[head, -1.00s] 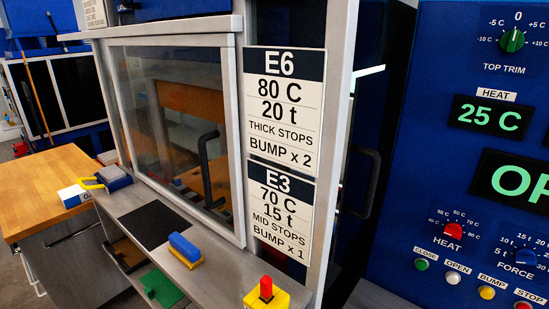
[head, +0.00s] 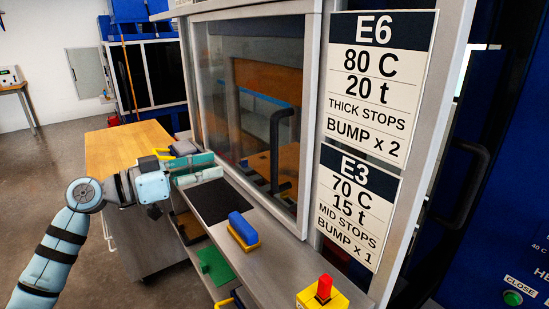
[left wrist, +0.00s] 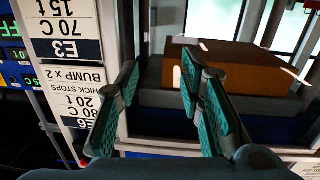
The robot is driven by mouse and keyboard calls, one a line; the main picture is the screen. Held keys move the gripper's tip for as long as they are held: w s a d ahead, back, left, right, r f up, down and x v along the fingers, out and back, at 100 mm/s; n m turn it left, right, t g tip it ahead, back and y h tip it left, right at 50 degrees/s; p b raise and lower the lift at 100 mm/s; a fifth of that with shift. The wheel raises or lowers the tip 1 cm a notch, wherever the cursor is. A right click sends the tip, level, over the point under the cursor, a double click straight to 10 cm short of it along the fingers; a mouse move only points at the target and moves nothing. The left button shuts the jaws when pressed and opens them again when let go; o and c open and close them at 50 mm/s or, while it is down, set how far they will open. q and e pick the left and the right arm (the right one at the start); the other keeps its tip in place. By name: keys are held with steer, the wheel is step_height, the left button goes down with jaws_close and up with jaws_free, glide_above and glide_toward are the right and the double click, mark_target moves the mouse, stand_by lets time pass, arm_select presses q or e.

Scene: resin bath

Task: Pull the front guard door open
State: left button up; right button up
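The front guard door (head: 312,110) is a clear pane in a pale metal frame, and it looks closed. Its dark, bent bar handle (head: 279,150) stands upright near the right edge of the pane. My left gripper (head: 216,166) is to the left of the handle, low by the front shelf and apart from the handle. Its two teal-padded fingers are spread with nothing between them, as the left wrist view (left wrist: 160,65) also shows. I cannot make out the handle surely in that view, where the signs appear upside down. My right gripper is not in view.
The front shelf (head: 282,278) holds a black mat (head: 222,202), a blue-and-yellow brush (head: 243,230) and a yellow box with a red button (head: 322,296). A wooden-topped table (head: 120,145) stands at left. E6 and E3 signs (head: 376,85) hang right of the door.

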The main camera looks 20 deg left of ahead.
arm_select(q)
steer(key=s+d+r+m+g+h, duration=0.1)
steer(key=s+d+r+m+h, duration=0.1)
steer(key=s+d+r, duration=0.1)
steer(key=p, duration=0.5)
glide_above(274, 184)
steer(key=shift+w+a+f, duration=0.1)
steer(key=shift+w+f, duration=0.05)
steer(key=shift+w, duration=0.25)
steer(key=shift+f, duration=0.15)
steer(key=shift+w, duration=0.1)
steer(key=shift+c, duration=0.5)
jaws_close()
